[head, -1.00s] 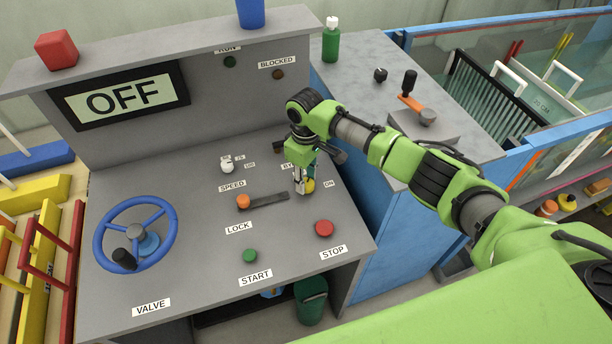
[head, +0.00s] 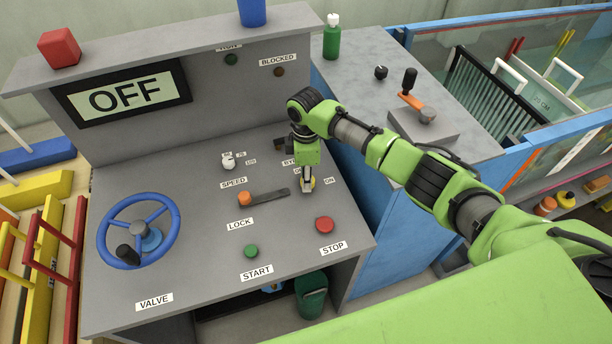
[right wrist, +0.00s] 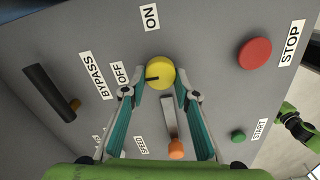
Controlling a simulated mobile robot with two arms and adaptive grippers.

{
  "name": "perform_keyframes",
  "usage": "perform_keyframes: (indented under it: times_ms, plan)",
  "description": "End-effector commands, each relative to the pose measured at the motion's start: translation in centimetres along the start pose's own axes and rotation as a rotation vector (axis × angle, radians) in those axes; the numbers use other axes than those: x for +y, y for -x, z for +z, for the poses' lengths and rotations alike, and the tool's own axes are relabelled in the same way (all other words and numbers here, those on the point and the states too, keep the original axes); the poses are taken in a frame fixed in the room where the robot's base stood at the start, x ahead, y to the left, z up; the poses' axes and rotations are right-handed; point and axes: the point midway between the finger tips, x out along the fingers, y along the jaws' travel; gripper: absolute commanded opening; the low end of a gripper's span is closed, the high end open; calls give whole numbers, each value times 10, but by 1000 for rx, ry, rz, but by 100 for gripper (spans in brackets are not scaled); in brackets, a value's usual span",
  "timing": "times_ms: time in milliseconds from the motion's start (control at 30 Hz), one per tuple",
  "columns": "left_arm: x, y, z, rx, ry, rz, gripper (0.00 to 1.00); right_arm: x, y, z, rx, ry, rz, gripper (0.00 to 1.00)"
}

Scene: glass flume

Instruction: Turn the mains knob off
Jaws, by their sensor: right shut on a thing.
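The mains knob is the yellow round knob (right wrist: 160,72) on the sloped grey panel, with the ON label (right wrist: 150,17) and OFF label (right wrist: 118,74) beside it. Its black pointer mark points left in the right wrist view, toward OFF. In the head view only a yellow edge of the knob (head: 313,182) shows behind my fingers. My right gripper (right wrist: 160,88) is shut on the knob, one finger on each side; it also shows in the head view (head: 308,187).
Near the knob are the red STOP button (head: 324,224), green START button (head: 251,251), orange-ended LOCK lever (head: 265,197), white SPEED knob (head: 228,161) and dark BYPASS handle (right wrist: 48,92). The blue valve wheel (head: 138,231) is at left. The display (head: 125,94) reads OFF.

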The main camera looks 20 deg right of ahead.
Motion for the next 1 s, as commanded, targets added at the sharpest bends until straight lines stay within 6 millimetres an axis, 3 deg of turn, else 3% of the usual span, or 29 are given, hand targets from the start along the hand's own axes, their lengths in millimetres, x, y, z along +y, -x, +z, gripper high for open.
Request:
perform_keyframes:
  times_ms: [500, 533, 567, 1000]
  plan:
    - [0, 0, 0, 0, 0, 0, 0, 1, 1, 0, 1, 19, 3, 7]
    - [0, 0, 0, 0, 0, 0, 0, 1, 1, 0, 1, 19, 3, 36]
    - [0, 0, 0, 0, 0, 0, 0, 1, 1, 0, 1, 18, 3, 44]
    - [-1, 0, 1, -1, 1, -1, 0, 1, 7, 0, 2, 17, 2, 45]
